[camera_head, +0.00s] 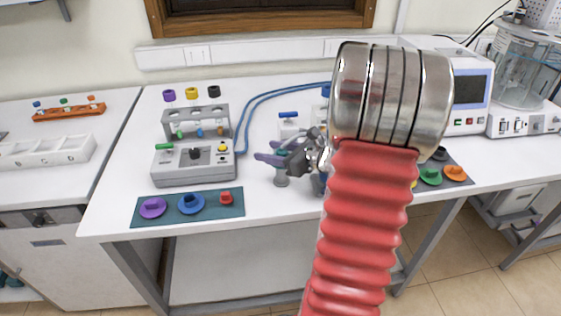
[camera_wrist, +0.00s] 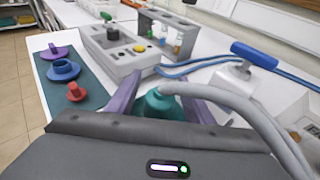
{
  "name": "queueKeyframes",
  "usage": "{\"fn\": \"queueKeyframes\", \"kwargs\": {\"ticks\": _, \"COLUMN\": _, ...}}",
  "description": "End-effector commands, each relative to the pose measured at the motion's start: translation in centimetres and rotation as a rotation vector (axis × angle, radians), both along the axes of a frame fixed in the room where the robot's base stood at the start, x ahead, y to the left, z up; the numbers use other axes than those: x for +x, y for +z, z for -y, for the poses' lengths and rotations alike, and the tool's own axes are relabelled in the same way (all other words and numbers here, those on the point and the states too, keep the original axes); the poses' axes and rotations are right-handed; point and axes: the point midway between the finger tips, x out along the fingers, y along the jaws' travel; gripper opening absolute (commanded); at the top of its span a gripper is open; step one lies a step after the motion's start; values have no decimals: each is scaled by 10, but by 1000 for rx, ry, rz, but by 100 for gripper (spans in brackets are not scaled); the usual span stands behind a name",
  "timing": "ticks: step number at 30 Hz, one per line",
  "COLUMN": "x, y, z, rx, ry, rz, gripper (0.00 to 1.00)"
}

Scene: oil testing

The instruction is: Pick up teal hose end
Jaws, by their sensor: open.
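The teal hose end (camera_wrist: 160,104) shows in the wrist view between the two purple fingers of my gripper (camera_wrist: 162,92). A grey hose (camera_wrist: 235,104) curves from it toward the right. The fingers are open, one on each side of it. I cannot tell whether they touch it, and its lower part is hidden behind my gripper's body. In the head view my gripper (camera_head: 268,156) is low over the bench, right of the grey device. The teal hose end is small and mostly hidden there.
A grey device (camera_head: 193,165) with knobs and a vial rack (camera_head: 197,122) stand to the left. A dark mat (camera_head: 173,211) with coloured caps lies in front. A blue hose (camera_head: 262,98) runs behind. A blue-handled white part (camera_wrist: 240,75) stands close by on the right.

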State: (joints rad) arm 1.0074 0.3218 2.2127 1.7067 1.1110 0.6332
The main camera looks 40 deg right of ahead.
Motion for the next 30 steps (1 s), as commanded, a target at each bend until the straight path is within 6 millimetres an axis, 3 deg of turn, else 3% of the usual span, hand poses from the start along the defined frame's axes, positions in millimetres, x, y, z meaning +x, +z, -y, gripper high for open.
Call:
{"fn": "queueKeyframes", "kwargs": {"ticks": 11, "x": 0, "y": 0, "z": 0, "rx": 0, "ry": 1, "rz": 0, "gripper": 47}}
{"fn": "queueKeyframes", "kwargs": {"ticks": 30, "x": 0, "y": 0, "z": 0, "rx": 0, "ry": 1, "rz": 0, "gripper": 2}}
